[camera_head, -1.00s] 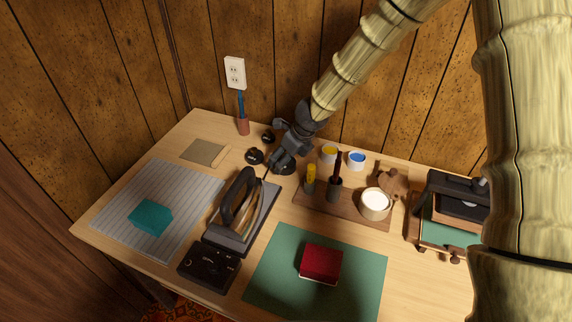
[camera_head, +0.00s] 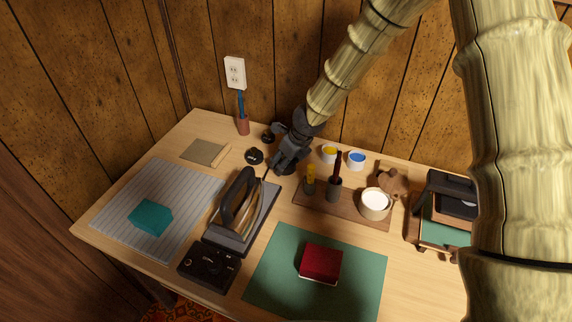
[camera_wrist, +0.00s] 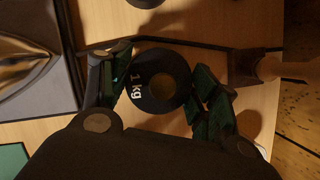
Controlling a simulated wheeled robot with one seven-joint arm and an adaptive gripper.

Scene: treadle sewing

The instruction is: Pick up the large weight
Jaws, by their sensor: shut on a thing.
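The large weight is a black disc marked "1 kg" with a dull brass-coloured centre; it shows in the wrist view (camera_wrist: 150,98). My gripper (camera_wrist: 163,88) is shut on it, with one green-padded finger against each side. In the head view my gripper (camera_head: 281,164) points down at the back of the table, and the weight is mostly hidden beneath it. I cannot tell whether the weight is clear of the tabletop.
An iron (camera_head: 240,205) stands in front. The wall is close behind.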

